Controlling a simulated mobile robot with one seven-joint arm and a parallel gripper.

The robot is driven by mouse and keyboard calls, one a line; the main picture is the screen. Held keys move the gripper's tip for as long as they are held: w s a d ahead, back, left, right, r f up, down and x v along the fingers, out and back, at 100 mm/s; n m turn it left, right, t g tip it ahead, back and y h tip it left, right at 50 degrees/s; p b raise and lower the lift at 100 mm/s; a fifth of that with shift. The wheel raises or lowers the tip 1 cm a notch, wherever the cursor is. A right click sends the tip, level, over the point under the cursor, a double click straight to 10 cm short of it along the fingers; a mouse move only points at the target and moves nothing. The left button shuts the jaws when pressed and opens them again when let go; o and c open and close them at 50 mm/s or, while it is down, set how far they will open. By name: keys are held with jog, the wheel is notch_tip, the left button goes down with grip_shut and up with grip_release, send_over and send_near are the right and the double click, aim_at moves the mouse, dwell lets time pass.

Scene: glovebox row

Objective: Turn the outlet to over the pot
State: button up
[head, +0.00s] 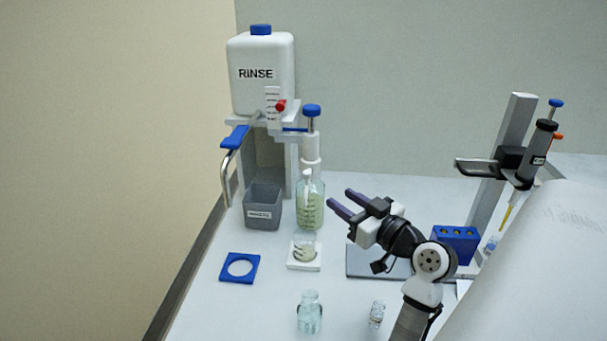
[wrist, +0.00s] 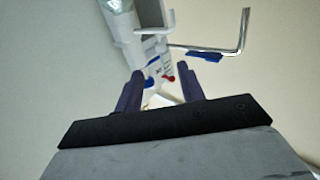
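The outlet (head: 229,175) is a bent metal tube with a blue handle (head: 235,137), on the stand under the white RINSE tank. Its tip hangs down at the left of the grey bin (head: 262,208), not over the small pot. What looks like the pot (head: 305,252) is a small round vessel with pale contents on a white square base, right of and nearer than the outlet. My gripper (head: 340,202) is open and empty, up and to the right of the pot, apart from the outlet. In the wrist view the outlet (wrist: 242,35) shows beyond my open fingers (wrist: 162,82).
The RINSE tank (head: 262,80) has a red knob (head: 281,105). A pump bottle (head: 310,205) stands between the bin and my gripper. A blue ring plate (head: 240,267), a glass jar (head: 310,312) and a vial (head: 377,314) are in front. A pipette stand (head: 505,150) is at right.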

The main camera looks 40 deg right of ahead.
aim_at(307, 179)
jog(key=w+p, duration=0.1)
jog(key=w, duration=0.3)
jog(key=w+p, duration=0.1)
jog(key=w, duration=0.3)
jog(key=w+d+p, duration=0.1)
jog(key=w, duration=0.4)
jog(key=shift+p, duration=0.4)
grip_shut()
